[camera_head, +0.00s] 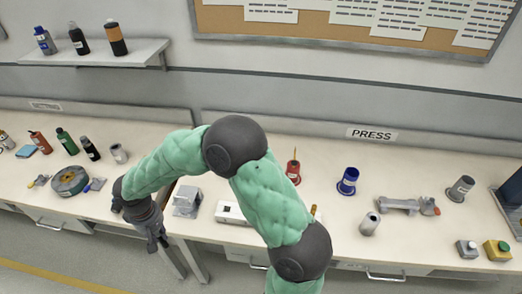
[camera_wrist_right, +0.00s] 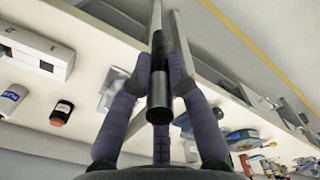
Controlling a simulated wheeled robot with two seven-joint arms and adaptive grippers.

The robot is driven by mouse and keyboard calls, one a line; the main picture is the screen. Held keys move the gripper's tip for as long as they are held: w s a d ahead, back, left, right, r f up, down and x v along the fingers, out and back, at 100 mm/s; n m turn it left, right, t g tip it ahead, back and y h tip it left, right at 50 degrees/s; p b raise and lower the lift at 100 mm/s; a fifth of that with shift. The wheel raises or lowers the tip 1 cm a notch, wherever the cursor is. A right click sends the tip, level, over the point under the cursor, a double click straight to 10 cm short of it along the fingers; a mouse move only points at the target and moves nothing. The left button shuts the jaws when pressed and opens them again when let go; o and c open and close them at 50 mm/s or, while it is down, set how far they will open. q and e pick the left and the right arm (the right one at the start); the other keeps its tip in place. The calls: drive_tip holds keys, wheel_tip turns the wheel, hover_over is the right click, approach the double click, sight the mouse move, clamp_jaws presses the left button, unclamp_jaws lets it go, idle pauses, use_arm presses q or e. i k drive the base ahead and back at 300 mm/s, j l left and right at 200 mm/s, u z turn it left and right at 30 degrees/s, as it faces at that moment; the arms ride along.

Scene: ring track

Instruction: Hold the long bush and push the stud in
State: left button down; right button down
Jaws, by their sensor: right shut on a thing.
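My right gripper (camera_head: 156,238) hangs past the front edge of the bench, at left centre. In the right wrist view its fingers (camera_wrist_right: 163,75) are shut on a long dark cylinder (camera_wrist_right: 159,98) with a shiny lower end. The cylinder lies lengthwise between the fingers, clear of the bench top. I cannot tell whether it is the long bush or whether a stud sits in it. The head view is too small to show it. My left gripper is not in view.
A grey bracket (camera_head: 187,201) and a white block (camera_head: 231,213) stand near the bench's front edge. A round green-rimmed piece (camera_head: 70,180) lies left. A red stand (camera_head: 293,172), blue spool (camera_head: 348,181) and grey cylinder (camera_head: 370,223) stand right. Floor ahead is clear.

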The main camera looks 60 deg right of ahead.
sight(366, 229)
drive_tip(key=k+l+u, duration=0.2)
drive_tip(key=k+u, duration=0.45)
drive_tip(key=k, duration=0.2)
drive_tip(key=k+l+z, duration=0.2)
drive_tip(key=k+z, duration=0.2)
drive_tip(key=k+l+z, duration=0.6)
drive_tip(key=z, duration=0.2)
drive_tip(key=k+l+z, duration=0.2)
drive_tip(key=l+z, duration=0.2)
drive_tip(key=l, duration=0.15)
